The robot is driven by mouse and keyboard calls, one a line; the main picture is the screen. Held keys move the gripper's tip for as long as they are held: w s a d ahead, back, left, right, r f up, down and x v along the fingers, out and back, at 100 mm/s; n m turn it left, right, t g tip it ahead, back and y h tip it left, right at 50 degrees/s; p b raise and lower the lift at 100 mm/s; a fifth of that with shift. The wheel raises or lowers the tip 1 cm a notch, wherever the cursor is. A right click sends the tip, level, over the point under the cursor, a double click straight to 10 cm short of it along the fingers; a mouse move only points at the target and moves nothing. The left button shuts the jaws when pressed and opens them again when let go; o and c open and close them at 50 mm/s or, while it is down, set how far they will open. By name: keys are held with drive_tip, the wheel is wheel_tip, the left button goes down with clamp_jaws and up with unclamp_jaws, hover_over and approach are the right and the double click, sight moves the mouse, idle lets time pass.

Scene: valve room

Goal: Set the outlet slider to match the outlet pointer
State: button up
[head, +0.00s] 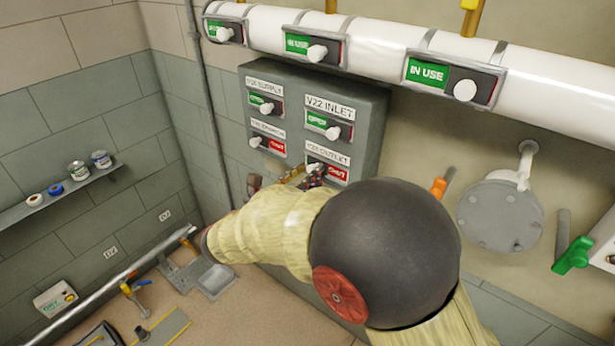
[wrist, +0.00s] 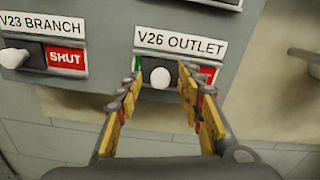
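The outlet slider is the lower right one on the grey panel, labelled V26 OUTLET (wrist: 178,42) in the wrist view. Its white round knob (wrist: 160,76) sits between my gripper's (wrist: 160,82) two yellow fingers, with a small gap visible on each side. The fingers are open. A sliver of green shows left of the knob and red shows to its right, partly hidden by the right finger. In the head view, the slider's red SHUT face (head: 337,172) shows and my gripper (head: 305,178) covers its left part. I cannot tell which thing is the outlet pointer.
V23 BRANCH (wrist: 42,24) beside it shows SHUT (wrist: 66,58). V22 INLET (head: 330,125) above shows green. The white pipe (head: 385,45) carries several sliders, one reading IN USE (head: 427,73). Orange (head: 439,187) and green (head: 573,256) handles and a round flange (head: 500,215) lie right.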

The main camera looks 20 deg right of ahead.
drive_tip(key=shift+w+d, duration=0.15)
drive_tip(key=shift+c, duration=0.8)
drive_tip(key=c, duration=0.7)
clamp_jaws()
